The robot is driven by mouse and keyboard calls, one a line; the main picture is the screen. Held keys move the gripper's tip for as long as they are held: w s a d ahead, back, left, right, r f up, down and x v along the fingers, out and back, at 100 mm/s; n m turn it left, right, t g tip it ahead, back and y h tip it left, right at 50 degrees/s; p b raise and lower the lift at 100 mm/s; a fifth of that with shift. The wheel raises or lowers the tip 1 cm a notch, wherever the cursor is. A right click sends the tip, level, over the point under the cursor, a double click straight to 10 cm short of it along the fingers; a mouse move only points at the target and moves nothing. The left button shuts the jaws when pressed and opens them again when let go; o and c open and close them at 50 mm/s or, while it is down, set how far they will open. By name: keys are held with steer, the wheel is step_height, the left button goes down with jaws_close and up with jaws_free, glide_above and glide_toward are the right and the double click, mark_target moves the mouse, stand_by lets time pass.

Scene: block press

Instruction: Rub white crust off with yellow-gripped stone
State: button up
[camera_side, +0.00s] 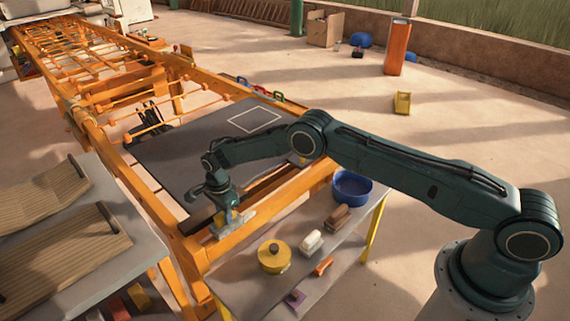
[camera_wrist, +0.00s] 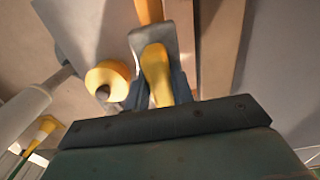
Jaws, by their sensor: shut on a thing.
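My gripper (camera_side: 226,208) is at the near end of the orange frame (camera_side: 262,212), by the near edge of the dark plate. In the wrist view my gripper (camera_wrist: 158,92) is shut on the yellow grip (camera_wrist: 155,72) of the stone. The grey stone (camera_wrist: 151,38) sits at the far end of that grip, over an orange bar. In the side view a pale grey shape under my gripper is likely the stone (camera_side: 224,230), at the frame's end bar. I cannot tell whether it touches the bar. I cannot make out the white crust in either view.
A side table holds a yellow pot (camera_side: 272,260), a white-topped brush (camera_side: 311,242), a brown brush (camera_side: 337,218), a blue bowl (camera_side: 351,187) and small orange and purple items. The dark plate (camera_side: 190,150) bears a white square outline. Ribbed boards (camera_side: 60,245) lie at left.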

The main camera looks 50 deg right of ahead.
steer(key=shift+f, duration=0.75)
steer(key=shift+d, duration=0.35)
jaws_close()
steer(key=shift+d+f, duration=0.1)
steer(key=shift+d, duration=4.9)
steer(key=shift+a, duration=5.05)
steer(key=shift+d, duration=5.2)
step_height(320, 180, up, 8)
